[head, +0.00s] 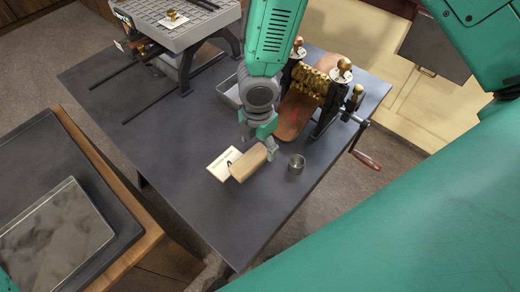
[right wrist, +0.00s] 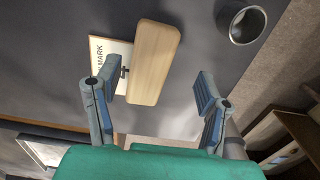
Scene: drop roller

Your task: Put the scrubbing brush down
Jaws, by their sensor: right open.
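The scrubbing brush (head: 248,163) is a pale wooden block on the dark table. Its right wrist view (right wrist: 154,62) shows it lying over the edge of a cream card (right wrist: 105,65) lettered "MARK". The card also shows in the head view (head: 222,164). My right gripper (head: 258,141) is open just above the brush. In the right wrist view its fingers (right wrist: 152,88) are spread wide, with the brush's near end between them, closer to the left finger. No grip on the brush shows. The brush's bristles are hidden beneath it. My left gripper is out of view.
A small metal cup (head: 296,164) stands right of the brush. A roller machine with brass rollers (head: 310,82) and a crank handle (head: 366,160) is behind it. A metal tray (head: 229,91) lies further back. The table's front left area is clear.

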